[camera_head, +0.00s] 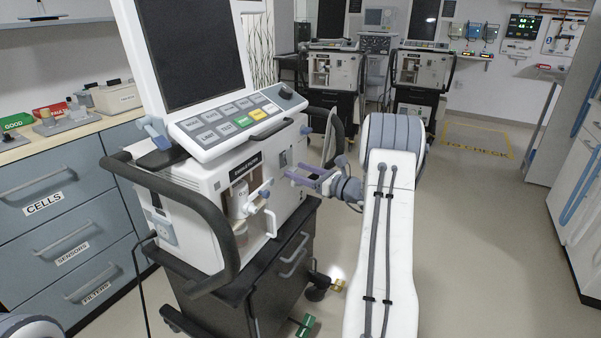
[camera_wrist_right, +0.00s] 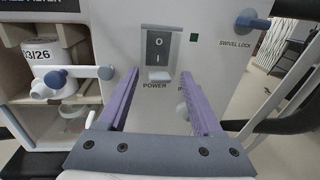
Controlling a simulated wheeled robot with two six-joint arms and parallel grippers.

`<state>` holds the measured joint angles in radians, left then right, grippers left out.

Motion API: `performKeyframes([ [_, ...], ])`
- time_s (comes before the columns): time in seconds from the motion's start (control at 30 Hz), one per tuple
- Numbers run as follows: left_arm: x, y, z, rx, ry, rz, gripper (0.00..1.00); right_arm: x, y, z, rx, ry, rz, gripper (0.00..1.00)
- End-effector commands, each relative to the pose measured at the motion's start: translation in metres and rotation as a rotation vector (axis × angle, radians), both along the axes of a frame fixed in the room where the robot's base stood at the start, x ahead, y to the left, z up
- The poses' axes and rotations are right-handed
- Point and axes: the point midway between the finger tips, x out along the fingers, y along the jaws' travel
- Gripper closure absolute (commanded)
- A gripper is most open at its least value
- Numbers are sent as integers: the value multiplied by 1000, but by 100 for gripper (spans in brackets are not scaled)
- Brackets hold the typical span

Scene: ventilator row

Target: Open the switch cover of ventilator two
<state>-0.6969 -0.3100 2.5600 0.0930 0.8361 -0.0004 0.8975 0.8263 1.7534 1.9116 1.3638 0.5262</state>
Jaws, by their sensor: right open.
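The near ventilator (camera_head: 215,185) stands at the centre left of the head view; I cannot read a number on it. In the wrist view its side panel carries a power switch (camera_wrist_right: 157,48) marked O and I. A cover frame surrounds the switch, with a pale tab (camera_wrist_right: 159,76) at its lower edge; the cover looks shut. My right gripper (camera_head: 308,178) is level with this panel. In the wrist view the purple fingers of my right gripper (camera_wrist_right: 160,88) are apart, below and either side of the switch, with nothing between them. My left gripper is out of view.
A swivel lock knob (camera_wrist_right: 247,20) is right of the switch. A filter bay with a blue-ended valve (camera_wrist_right: 60,78) is on the left. A dark handle rail (camera_head: 215,225) curves round the ventilator's front. Two more ventilators (camera_head: 333,70) (camera_head: 420,70) stand behind. The floor on the right is clear.

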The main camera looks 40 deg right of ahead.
Motion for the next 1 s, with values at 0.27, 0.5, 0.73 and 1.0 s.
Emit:
performKeyframes([
  [0.27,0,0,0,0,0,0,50,-1,-1,0,0,0,-1,100],
  [0.5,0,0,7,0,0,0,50,-2,-1,3,-9,20,-2,100],
  [0.73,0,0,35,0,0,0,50,-7,-4,14,-52,116,-3,100],
  [1.0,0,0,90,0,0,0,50,-16,-7,31,-146,328,-2,100],
])
